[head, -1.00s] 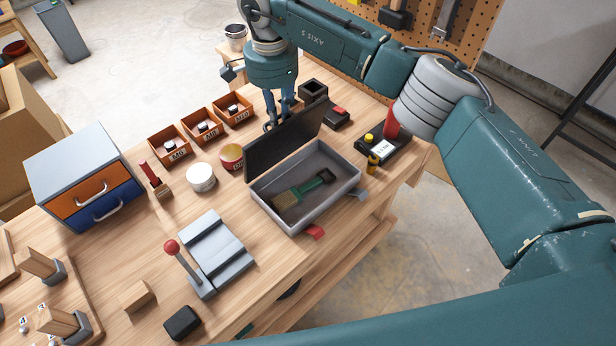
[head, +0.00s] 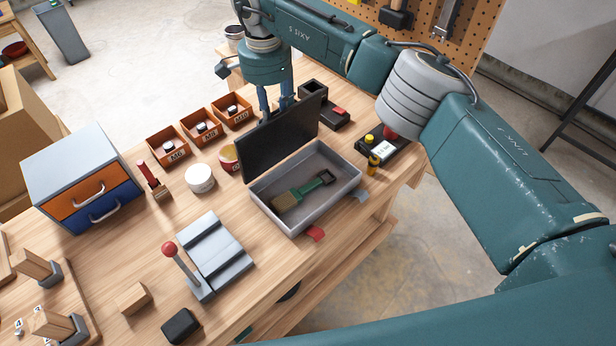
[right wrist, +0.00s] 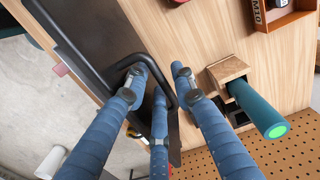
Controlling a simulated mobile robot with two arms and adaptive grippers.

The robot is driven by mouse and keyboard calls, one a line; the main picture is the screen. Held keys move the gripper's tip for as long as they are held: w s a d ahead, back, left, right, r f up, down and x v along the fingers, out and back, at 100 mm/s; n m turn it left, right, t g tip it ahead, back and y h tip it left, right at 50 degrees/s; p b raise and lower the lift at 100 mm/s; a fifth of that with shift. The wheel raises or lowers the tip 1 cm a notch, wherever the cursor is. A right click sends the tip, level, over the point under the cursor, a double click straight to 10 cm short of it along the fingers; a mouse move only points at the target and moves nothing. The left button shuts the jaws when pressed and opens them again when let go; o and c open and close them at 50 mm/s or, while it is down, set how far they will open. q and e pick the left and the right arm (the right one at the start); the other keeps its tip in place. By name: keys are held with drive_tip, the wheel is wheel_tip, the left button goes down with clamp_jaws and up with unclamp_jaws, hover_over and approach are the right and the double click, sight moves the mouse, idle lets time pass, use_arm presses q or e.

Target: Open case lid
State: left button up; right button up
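The grey case (head: 337,196) lies on the workbench with its dark lid (head: 280,138) raised, leaning back from the rear edge. A brush with a green handle (head: 312,185) lies inside. My right arm comes in from the right and reaches over behind the lid. My right gripper (right wrist: 158,75) has blue fingers, set apart at the tips beside the lid's black loop handle (right wrist: 151,62). Firm contact with the handle cannot be made out. In the head view the lid hides the fingertips. My left gripper is not in view.
Three orange bins (head: 200,132), a white tin (head: 200,178) and a red-yellow tin (head: 228,158) stand left of the case. A black box with a red knob (head: 390,132) sits to its right. A grey lever fixture (head: 215,255) stands in front. A pegboard (head: 465,20) rises behind.

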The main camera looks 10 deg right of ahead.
drive_tip(key=shift+r, duration=0.1)
drive_tip(key=shift+r+p, duration=2.5)
drive_tip(key=shift+r, duration=1.5)
